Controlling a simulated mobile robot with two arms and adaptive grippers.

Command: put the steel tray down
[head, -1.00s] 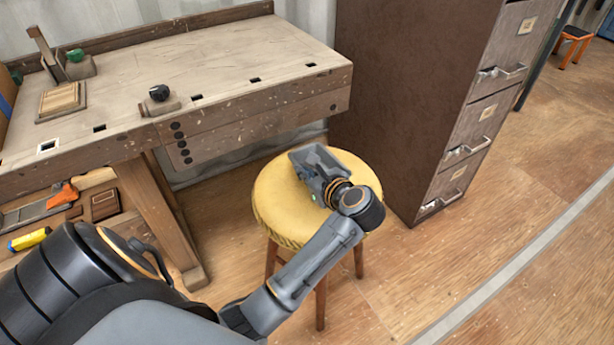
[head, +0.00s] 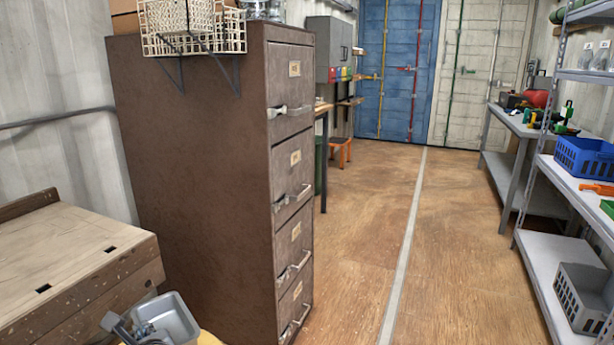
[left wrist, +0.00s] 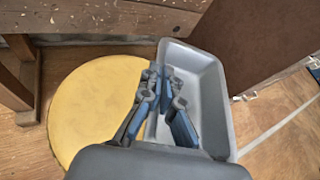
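The steel tray (head: 176,313) is a grey, shallow, empty rectangular dish at the bottom left of the head view. It also shows in the left wrist view (left wrist: 208,75). My left gripper (left wrist: 161,82) has one finger outside and one inside the tray's near-left wall, and looks shut on that rim. It shows partly in the head view (head: 135,332). The tray overlaps the right side of the round yellow stool seat (left wrist: 95,105); I cannot tell whether it touches the seat. Only a sliver of the stool (head: 208,339) shows in the head view. My right gripper is not in view.
A wooden workbench (head: 65,260) stands at left, beside the stool. Open wooden floor (head: 370,240) lies to the right. Metal shelves (head: 560,250) with crates line the right wall.

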